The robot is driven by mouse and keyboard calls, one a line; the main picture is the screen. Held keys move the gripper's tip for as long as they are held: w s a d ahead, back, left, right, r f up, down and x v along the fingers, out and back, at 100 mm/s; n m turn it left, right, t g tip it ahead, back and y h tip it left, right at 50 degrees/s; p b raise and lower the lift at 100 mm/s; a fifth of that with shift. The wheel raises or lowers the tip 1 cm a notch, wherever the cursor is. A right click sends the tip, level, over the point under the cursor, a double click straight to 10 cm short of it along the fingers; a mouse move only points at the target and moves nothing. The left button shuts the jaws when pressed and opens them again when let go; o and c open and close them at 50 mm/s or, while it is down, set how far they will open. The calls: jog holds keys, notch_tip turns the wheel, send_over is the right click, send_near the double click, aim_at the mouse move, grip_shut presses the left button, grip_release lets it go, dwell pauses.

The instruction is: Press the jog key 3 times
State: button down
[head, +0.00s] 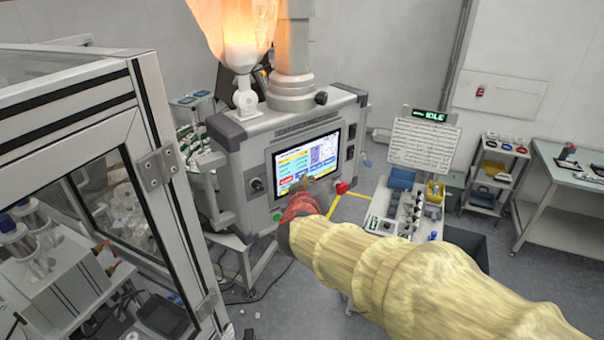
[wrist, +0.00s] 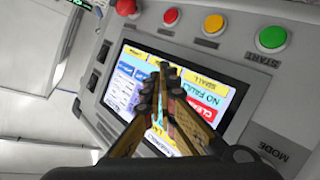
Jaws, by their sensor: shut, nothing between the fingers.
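The control panel (head: 240,150) is a grey box with a lit touch screen (head: 292,165) showing coloured keys. I cannot pick out the jog key; the labels are small and my fingers hide part of the screen. My gripper (head: 306,182) is shut and empty, in front of the screen's lower part in the head view. In the wrist view my closed fingertips (wrist: 165,70) lie over the screen (wrist: 128,72), near a yellow key and the "NO FAULT" text. I cannot tell whether they touch it.
Beside the screen sit a green START button (wrist: 272,38), an orange button (wrist: 213,25) and a red button (wrist: 171,16). A red mushroom button (head: 342,188) is at the panel's lower right. A glazed cabinet (head: 150,165) stands left; a station reading IDLE (head: 428,115) stands right.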

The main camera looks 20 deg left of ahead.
jog(key=shift+s+d, duration=0.3)
jog(key=shift+d, duration=0.25)
jog(key=shift+s+d+p, duration=0.1)
jog(key=shift+s+d, duration=0.35)
jog(key=shift+d, duration=0.25)
jog(key=shift+s+d+p, duration=0.1)
jog(key=shift+s+d, duration=0.3)
jog(key=shift+d, duration=0.25)
jog(key=shift+s+d+p, duration=0.1)
jog(key=shift+s+d, duration=0.35)
jog(key=shift+d, duration=0.25)
dwell(2.6)
jog(key=s+d+p, duration=0.2)
jog(key=d+p, duration=0.1)
jog(key=shift+d, duration=0.1)
dwell(0.3)
jog(key=shift+w, duration=0.1)
